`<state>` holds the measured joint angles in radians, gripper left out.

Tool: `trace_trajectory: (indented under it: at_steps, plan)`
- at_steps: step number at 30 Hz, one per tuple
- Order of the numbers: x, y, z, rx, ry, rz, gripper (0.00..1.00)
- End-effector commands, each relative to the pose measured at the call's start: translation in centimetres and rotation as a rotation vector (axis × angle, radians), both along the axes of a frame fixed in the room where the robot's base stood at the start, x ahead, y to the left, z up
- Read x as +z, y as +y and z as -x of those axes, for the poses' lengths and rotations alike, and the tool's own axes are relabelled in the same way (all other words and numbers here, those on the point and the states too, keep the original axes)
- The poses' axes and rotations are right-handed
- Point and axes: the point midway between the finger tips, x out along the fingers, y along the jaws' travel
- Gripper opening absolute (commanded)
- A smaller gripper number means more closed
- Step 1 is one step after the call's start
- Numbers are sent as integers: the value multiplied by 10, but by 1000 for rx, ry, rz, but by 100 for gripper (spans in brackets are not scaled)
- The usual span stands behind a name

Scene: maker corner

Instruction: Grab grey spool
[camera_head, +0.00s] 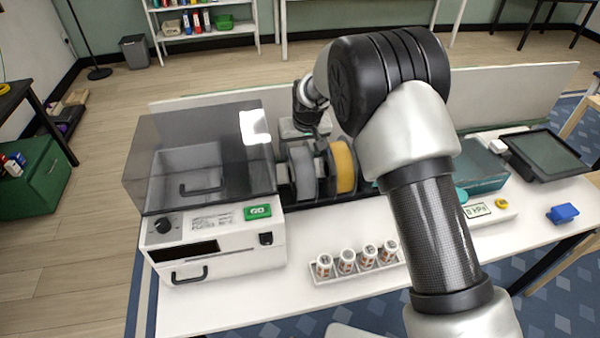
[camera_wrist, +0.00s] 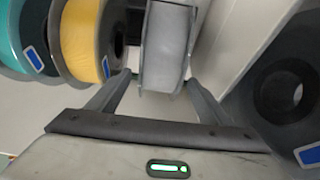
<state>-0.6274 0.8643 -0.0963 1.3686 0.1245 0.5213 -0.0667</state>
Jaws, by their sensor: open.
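The grey spool (camera_head: 303,172) stands upright in a dark rack on the white bench, between the clear-lidded machine and the yellow spool (camera_head: 343,167). In the wrist view the grey spool (camera_wrist: 164,48) is at top centre. My gripper (camera_wrist: 158,82) is open and empty, with one finger at each side of the spool's near end. Whether the fingers touch it I cannot tell. In the head view my gripper (camera_head: 312,125) is above and behind the spools, partly hidden by my arm.
The wrist view shows a teal spool (camera_wrist: 32,38) and the yellow spool (camera_wrist: 82,40) at left, and a dark spool (camera_wrist: 258,100) at right. The machine (camera_head: 215,235) stands left of the rack. A tray of small cups (camera_head: 347,262) lies in front. Bare bench lies between.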

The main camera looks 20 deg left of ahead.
Motion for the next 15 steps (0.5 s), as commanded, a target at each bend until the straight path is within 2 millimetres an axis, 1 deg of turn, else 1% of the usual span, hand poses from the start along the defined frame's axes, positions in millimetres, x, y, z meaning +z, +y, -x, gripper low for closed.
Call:
trace_trajectory:
  at_steps: [1,5,12,13,15]
  plan:
    - [-7,1,-2,0,2,1,73]
    - [-18,4,-6,0,1,1,73]
    - [-19,4,-7,0,-1,-1,73]
    - [-19,4,-7,0,-1,-1,69]
    - [-19,4,-7,0,-1,-1,57]
